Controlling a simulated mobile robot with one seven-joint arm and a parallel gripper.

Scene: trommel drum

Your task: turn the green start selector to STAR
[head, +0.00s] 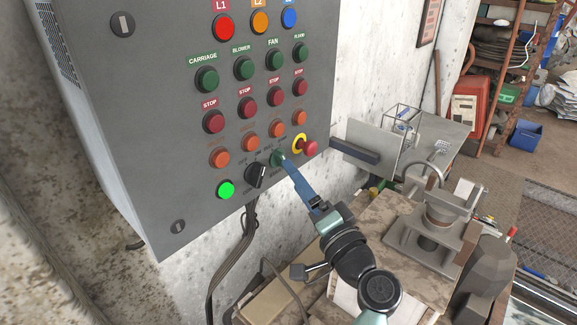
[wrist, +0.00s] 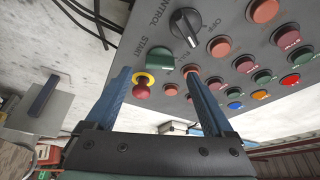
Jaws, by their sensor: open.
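The green start selector (wrist: 159,59) sits on the grey panel beside the word START in the wrist view. Its knob shows between and beyond my two blue fingers. In the head view the selector (head: 277,158) is in the panel's bottom row, partly covered by my fingertips. My gripper (head: 286,163) is open with its tips close to the selector; I cannot tell whether they touch it. In the wrist view my gripper (wrist: 157,74) has one finger on each side of the knob, nothing held.
A black control selector (head: 257,174) is just left of the green one. A red emergency stop (head: 309,148) on a yellow ring is close on the right. Orange buttons (head: 249,142) sit just above. A cluttered bench (head: 385,215) stands below right.

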